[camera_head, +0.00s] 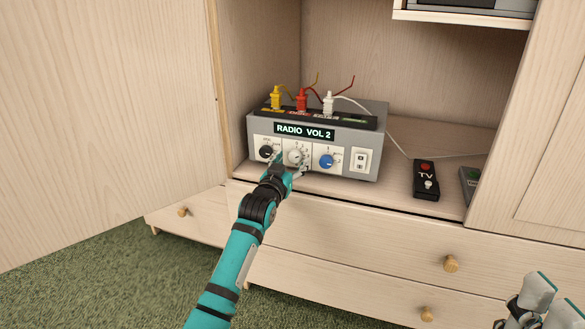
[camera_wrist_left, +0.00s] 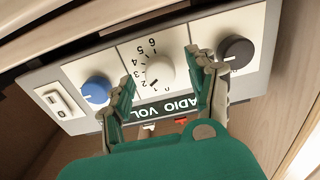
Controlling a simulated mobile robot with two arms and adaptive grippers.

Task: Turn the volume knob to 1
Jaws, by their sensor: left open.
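The grey radio (camera_head: 355,138) stands on the cabinet shelf, and its display (camera_head: 304,132) reads "RADIO VOL 2". The white volume knob (camera_head: 294,156) is the middle one on its front panel. In the left wrist view the knob (camera_wrist_left: 160,72) appears upside down, with a numbered scale around it and its pointer close to the 2. My left gripper (camera_head: 290,166) is open in front of the knob, partly covering the lower panel. In the wrist view its fingers stand on either side of the knob, with gaps visible. My right gripper (camera_head: 533,300) is partly in view at the lower right.
A black knob (camera_head: 266,151) is left of the volume knob, and a blue knob (camera_head: 327,161) and a white switch (camera_head: 361,160) are right of it. Yellow, red and white plugs sit on top. Drawers are below.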

